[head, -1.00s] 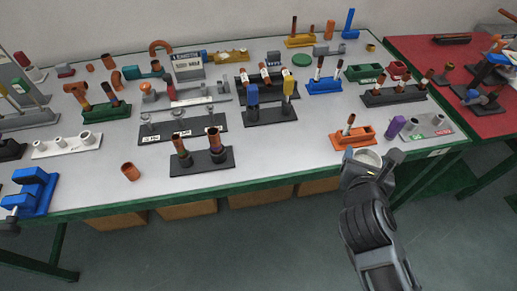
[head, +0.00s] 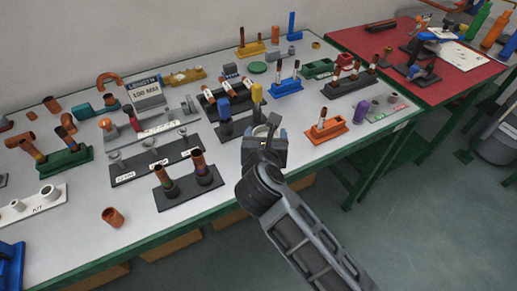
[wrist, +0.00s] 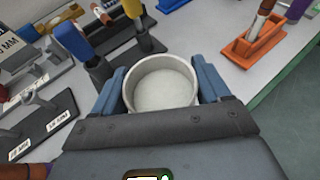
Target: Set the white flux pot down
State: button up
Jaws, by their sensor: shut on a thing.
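The white flux pot (wrist: 160,88) is a round, open-topped pale cup, seen from above in the wrist view. My gripper (wrist: 162,85) is shut on it, with a blue-grey finger against each side. In the head view my gripper (head: 262,138) is over the front part of the grey table (head: 236,178), left of the orange holder. The pot is mostly hidden there behind the gripper. I cannot tell whether its base touches the tabletop.
A black stand with blue and yellow handles (head: 234,124) is close behind the gripper. The orange holder (head: 327,130) is to the right, and a black stand with two copper tubes (head: 188,188) to the left. Bare tabletop lies between these.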

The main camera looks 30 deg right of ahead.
jog(key=shift+w+a+f, duration=0.4)
jog(key=shift+a+f, duration=0.05)
jog(key=shift+a, duration=0.25)
jog(key=shift+f, duration=2)
jog(key=shift+f, duration=0.2)
jog(key=o, duration=1.1)
